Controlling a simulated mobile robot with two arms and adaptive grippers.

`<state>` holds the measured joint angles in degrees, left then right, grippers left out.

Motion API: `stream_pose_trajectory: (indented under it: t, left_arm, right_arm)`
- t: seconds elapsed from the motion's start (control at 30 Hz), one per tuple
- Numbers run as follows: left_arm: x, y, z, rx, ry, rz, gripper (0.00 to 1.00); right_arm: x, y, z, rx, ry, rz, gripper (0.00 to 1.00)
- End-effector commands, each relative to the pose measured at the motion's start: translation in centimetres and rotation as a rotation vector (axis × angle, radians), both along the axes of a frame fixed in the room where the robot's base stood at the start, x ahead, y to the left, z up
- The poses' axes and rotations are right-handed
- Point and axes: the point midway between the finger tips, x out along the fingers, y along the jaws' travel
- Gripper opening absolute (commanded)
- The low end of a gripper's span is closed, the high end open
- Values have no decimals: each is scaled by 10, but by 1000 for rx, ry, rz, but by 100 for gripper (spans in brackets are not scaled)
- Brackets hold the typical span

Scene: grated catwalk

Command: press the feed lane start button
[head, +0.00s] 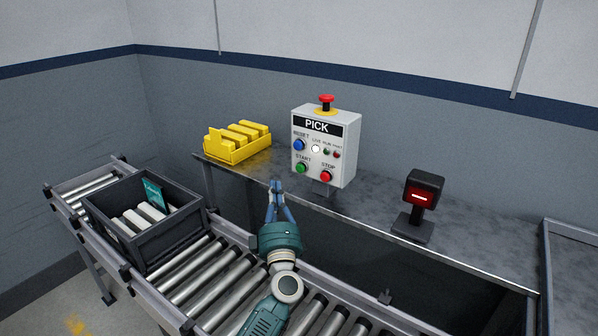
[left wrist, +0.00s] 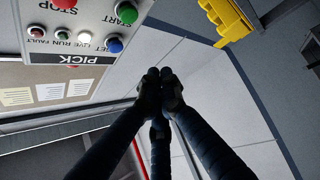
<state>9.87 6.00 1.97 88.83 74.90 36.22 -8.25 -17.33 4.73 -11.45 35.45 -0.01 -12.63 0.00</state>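The light grey control box (head: 316,174) labelled PICK stands at the back of the bench. Its green START button (head: 301,167) is at the lower left of the face, beside the red STOP button (head: 326,176). In the left wrist view the box appears upside down, with the green START button (left wrist: 127,12) at the top. My left gripper (head: 276,184) points up in the head view, left of and below the START button, apart from the box. Its fingertips (left wrist: 161,76) are together, with nothing visible between them. My right gripper is not in view.
The blue RESET button (head: 299,145) is above START, and a red mushroom button (head: 326,99) tops the box. Yellow bins (head: 237,150) stand left; a scanner (head: 421,190) stands right. A dark crate (head: 160,245) sits on the roller conveyor (head: 190,272) in front.

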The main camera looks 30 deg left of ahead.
Motion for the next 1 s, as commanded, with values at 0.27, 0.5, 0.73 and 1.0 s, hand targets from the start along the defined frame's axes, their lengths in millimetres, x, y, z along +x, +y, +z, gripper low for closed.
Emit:
stream_pose_trajectory:
  t: [0.27,0.5,0.73,1.0]
  left_arm:
    - [40,-4,-3,1,-3,-1,0]
    - [66,-5,-1,0,-1,-1,0]
    - [75,-6,0,1,-1,0,0]
    - [75,-6,0,1,0,-1,0]
  right_arm:
    - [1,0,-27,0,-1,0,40]
    - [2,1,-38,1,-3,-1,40]
    - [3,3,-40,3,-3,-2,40]
    - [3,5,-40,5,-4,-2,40]
